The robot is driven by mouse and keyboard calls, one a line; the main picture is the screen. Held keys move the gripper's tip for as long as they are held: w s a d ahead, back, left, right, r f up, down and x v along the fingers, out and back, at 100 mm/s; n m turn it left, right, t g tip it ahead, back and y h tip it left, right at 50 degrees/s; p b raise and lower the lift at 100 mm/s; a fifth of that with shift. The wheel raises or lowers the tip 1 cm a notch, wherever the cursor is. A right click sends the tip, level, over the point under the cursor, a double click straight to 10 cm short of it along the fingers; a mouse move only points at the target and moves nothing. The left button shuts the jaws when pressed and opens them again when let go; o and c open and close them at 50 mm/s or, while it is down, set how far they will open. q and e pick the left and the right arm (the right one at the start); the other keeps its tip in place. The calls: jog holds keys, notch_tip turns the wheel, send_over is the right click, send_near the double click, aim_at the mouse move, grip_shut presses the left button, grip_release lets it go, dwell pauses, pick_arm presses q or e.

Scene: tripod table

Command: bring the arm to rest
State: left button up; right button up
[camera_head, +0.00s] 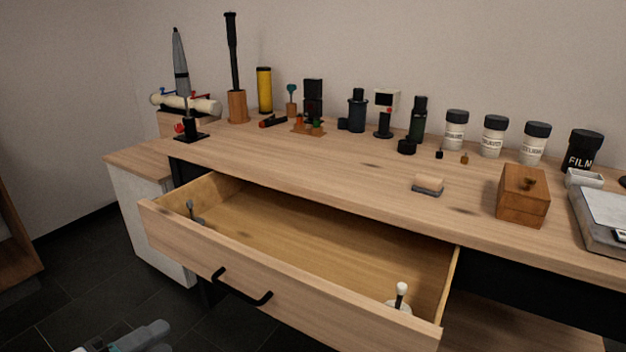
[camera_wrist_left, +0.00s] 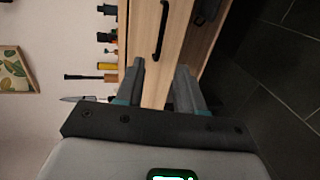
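My left gripper (camera_head: 148,336) shows at the bottom left of the head view, low over the dark floor and partly cut off by the frame. In the left wrist view its two grey fingers (camera_wrist_left: 162,70) stand apart with nothing between them. The gripper is apart from the open drawer (camera_head: 290,283) and its black handle (camera_head: 240,288); the handle also shows ahead of the fingers in the left wrist view (camera_wrist_left: 161,30). My right gripper is in neither view.
The drawer sticks out of the wooden table (camera_head: 340,160), with a small grey item (camera_head: 194,212) and a white-knobbed item (camera_head: 401,292) inside. Bottles, a wooden box (camera_head: 523,195) and a scale (camera_head: 603,218) stand on the table. The floor (camera_head: 75,285) at left is clear.

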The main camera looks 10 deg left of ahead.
pick_arm(q)
jog(key=w+d+f+n+g+h, duration=0.1)
jog(key=w+d+f+g, duration=0.2)
jog(key=d+f, duration=0.7)
jog(key=w+d+f+g+h, duration=0.25)
jog(key=w+d+f, duration=0.2)
jog(key=f, duration=0.85)
jog(key=s+d+f+m+g+y, duration=0.1)
jog(key=s+f+m+g+y, duration=0.25)
jog(key=s+f+m, duration=0.4)
jog(key=s+d+f+m+g+y, duration=0.15)
jog(key=s+f+m+g, duration=0.3)
jog(key=f, duration=0.55)
notch_tip(320, 180, up, 34)
jog(key=s+p, duration=0.2)
jog(key=p, duration=3.2)
jog(key=shift+s+d+m+g, duration=0.2)
jog(key=shift+m+g, duration=0.15)
jog(key=shift+m, duration=0.05)
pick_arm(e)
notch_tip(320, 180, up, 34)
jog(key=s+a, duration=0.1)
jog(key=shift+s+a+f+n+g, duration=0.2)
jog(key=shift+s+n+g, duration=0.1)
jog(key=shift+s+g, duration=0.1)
